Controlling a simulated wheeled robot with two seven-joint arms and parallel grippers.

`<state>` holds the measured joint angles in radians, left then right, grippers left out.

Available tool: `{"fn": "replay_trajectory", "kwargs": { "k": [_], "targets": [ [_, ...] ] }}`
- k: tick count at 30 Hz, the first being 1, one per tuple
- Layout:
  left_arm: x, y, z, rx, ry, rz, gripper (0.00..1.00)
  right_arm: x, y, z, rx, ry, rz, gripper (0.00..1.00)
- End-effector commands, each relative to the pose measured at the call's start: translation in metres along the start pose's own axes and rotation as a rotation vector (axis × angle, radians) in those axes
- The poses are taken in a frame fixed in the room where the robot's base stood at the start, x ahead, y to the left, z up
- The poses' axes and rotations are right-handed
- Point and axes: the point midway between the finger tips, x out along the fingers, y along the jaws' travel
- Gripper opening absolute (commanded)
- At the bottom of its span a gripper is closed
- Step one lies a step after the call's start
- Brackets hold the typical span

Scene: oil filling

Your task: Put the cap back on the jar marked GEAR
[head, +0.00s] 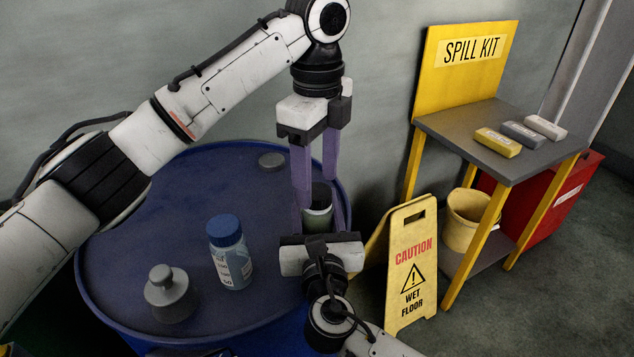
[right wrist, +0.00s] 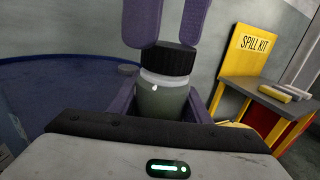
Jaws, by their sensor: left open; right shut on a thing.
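A squat jar with greenish contents (head: 317,219) is held upright between the purple fingers of my right gripper (head: 319,222); the right wrist view shows the jar too (right wrist: 163,102). A black ribbed cap (right wrist: 167,61) sits on its mouth, looking level; I cannot tell whether it is tight. No lettering shows on this jar, so the word GEAR cannot be read. My left gripper (head: 315,188) points down above it, open, its fingertips by the top of the cap (head: 322,193). In the right wrist view those fingertips (right wrist: 167,38) are spread just above the cap.
A blue-capped jar with a white label (head: 229,257) and a grey knobbed container (head: 169,295) stand on the blue drum top (head: 130,235). A flat grey disc (head: 272,161) lies at its back. A yellow caution sign (head: 408,265) and spill-kit table (head: 470,130) stand right.

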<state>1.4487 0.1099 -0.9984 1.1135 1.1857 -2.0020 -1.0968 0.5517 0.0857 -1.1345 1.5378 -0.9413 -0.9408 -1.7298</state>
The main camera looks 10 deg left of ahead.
Motion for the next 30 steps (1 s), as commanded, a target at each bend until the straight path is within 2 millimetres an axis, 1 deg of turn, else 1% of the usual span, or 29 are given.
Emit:
{"fn": "replay_trajectory", "kwargs": {
  "k": [1,3,6,14,15,16,18,20,23,26,27,29,30],
  "targets": [
    [-0.009,0.0,0.0,0.0,-0.001,-0.002,0.56,0.0,-0.001,-0.001,-0.001,0.001,-0.001,0.0],
    [-0.018,0.0,0.001,0.0,-0.003,-0.002,0.56,0.0,-0.001,-0.001,-0.001,0.001,-0.001,0.0],
    [-0.025,0.0,0.001,-0.001,-0.002,0.0,0.56,0.0,-0.001,-0.001,-0.001,0.001,-0.001,0.0],
    [-0.026,0.0,0.0,-0.001,0.0,0.001,0.56,0.0,-0.001,-0.001,-0.001,0.001,-0.001,0.0],
    [-0.026,0.0,0.0,-0.001,0.0,0.001,0.54,0.0,0.0,-0.001,-0.001,0.001,-0.001,0.0],
    [-0.026,0.0,0.0,-0.002,-0.001,0.0,0.54,0.0,0.0,-0.001,-0.001,0.001,-0.001,0.0],
    [-0.026,-0.004,0.001,-0.01,-0.003,-0.015,0.54,0.0,0.0,-0.001,-0.001,0.001,-0.001,0.0],
    [-0.027,-0.011,0.003,-0.027,-0.01,-0.047,0.54,0.0,0.0,-0.001,-0.001,0.001,-0.001,0.0],
    [-0.031,-0.037,0.008,-0.083,-0.031,-0.157,0.54,0.0,0.0,-0.001,-0.001,0.001,-0.001,0.0],
    [-0.043,-0.075,0.018,-0.155,-0.061,-0.331,0.54,0.0,0.0,-0.001,-0.001,0.001,-0.001,0.0],
    [-0.051,-0.092,0.023,-0.182,-0.074,-0.412,0.54,0.0,0.0,-0.001,-0.001,0.001,-0.001,0.0],
    [-0.065,-0.118,0.03,-0.217,-0.092,-0.537,0.54,0.0,0.0,-0.001,-0.001,0.001,-0.001,0.0],
    [-0.077,-0.133,0.035,-0.235,-0.101,-0.621,0.54,0.0,0.0,-0.001,-0.001,0.001,-0.001,0.0]
  ]
}}
